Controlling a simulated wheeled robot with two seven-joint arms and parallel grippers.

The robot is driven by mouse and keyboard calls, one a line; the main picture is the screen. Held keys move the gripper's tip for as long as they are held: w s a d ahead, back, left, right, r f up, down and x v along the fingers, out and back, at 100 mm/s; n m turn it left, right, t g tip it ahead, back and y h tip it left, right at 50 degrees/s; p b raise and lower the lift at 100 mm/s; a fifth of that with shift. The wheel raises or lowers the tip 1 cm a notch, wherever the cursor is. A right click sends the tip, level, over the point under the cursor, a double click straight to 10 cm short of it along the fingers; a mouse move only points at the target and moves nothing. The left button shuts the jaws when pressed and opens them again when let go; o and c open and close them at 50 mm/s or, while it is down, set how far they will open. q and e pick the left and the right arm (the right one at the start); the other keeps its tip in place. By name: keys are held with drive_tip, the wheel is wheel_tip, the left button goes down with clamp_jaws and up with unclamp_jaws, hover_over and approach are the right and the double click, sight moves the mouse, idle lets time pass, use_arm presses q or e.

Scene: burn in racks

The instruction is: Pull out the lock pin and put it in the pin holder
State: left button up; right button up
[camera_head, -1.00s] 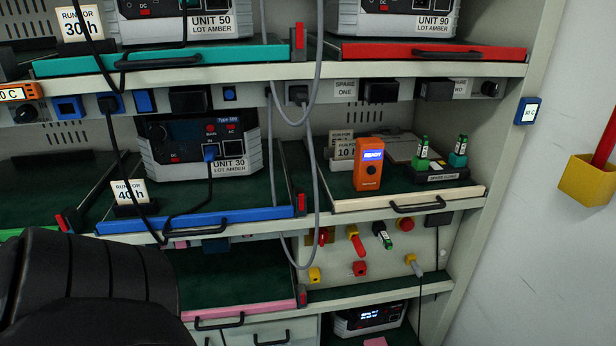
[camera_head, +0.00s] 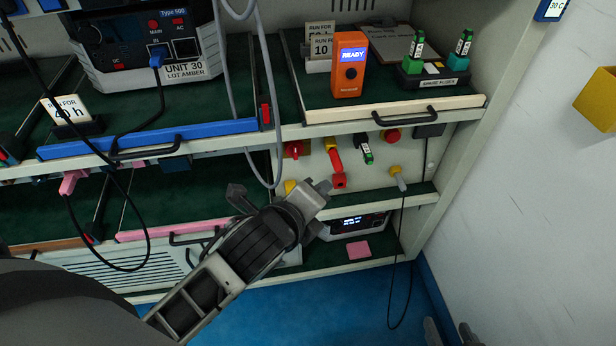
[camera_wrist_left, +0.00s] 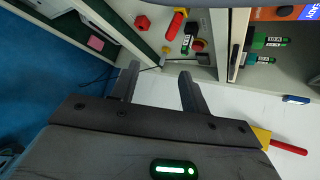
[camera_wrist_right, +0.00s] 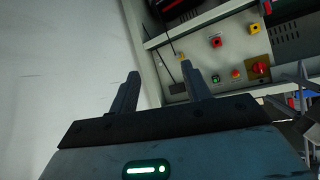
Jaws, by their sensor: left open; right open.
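A red-handled pin (camera_head: 334,158) with a yellow collar sits in the cream panel (camera_head: 312,172); it also shows in the left wrist view (camera_wrist_left: 175,25). I take it as the lock pin. A yellow box (camera_head: 598,100) on the right wall looks like the pin holder; in the left wrist view its corner (camera_wrist_left: 262,136) has a red rod sticking out. My left gripper (camera_head: 278,191) is open and empty, below and left of the pin, apart from it. My right gripper (camera_head: 449,328) is open and empty low at the right; its fingers fill the right wrist view (camera_wrist_right: 160,85).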

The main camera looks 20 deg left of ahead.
use_arm(q)
wheel_tip(320, 180, up, 3)
drive_tip(key=w+m+y, duration=0.1)
drive_tip(key=m, duration=0.3)
drive_tip(key=b, duration=0.3)
approach(333, 157)
drive_tip(key=x, duration=0.8)
drive_tip(key=shift+w+f, duration=0.3)
clamp_jaws()
drive_tip(key=shift+m, duration=0.3)
